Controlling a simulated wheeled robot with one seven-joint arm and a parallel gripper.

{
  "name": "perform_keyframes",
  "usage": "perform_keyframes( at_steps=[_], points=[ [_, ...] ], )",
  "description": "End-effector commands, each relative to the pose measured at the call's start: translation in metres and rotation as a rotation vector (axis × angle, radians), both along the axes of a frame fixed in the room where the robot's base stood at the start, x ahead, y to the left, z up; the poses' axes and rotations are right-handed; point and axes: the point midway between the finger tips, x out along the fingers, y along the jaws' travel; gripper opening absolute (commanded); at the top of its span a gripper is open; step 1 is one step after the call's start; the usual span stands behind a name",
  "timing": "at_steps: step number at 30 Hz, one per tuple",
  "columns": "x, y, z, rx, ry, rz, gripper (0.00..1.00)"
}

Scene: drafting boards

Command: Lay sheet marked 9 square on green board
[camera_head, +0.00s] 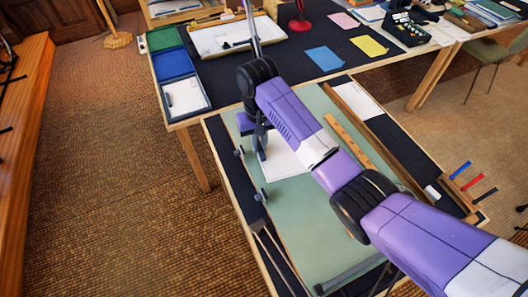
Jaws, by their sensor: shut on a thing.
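The green board (310,225) lies on the near table. A white sheet (287,161) is over the upper left part of the board, partly hidden by my arm. No number on it can be read. My gripper (261,152) points down at the sheet's left part and is shut on it; the fingertips are small and dark. I cannot tell whether the sheet touches the board or is square to it.
A wooden ruler (348,139) and a long brown bar (375,135) lie right of the sheet. Dark knobs (240,152) stand along the board's left edge. Blue (323,59) and yellow (370,46) sheets and a blue tray (174,64) are on the far table.

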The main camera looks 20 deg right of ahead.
Motion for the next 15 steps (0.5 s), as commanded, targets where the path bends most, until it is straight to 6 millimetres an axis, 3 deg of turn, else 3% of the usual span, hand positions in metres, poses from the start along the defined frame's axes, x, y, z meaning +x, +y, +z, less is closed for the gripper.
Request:
perform_keyframes(
  at_steps=[6,15],
  points=[
    [-0.014,-0.002,-0.035,0.003,0.003,0.083,0.0],
    [-0.022,-0.005,-0.055,0.0,-0.002,0.124,0.0]
  ],
)
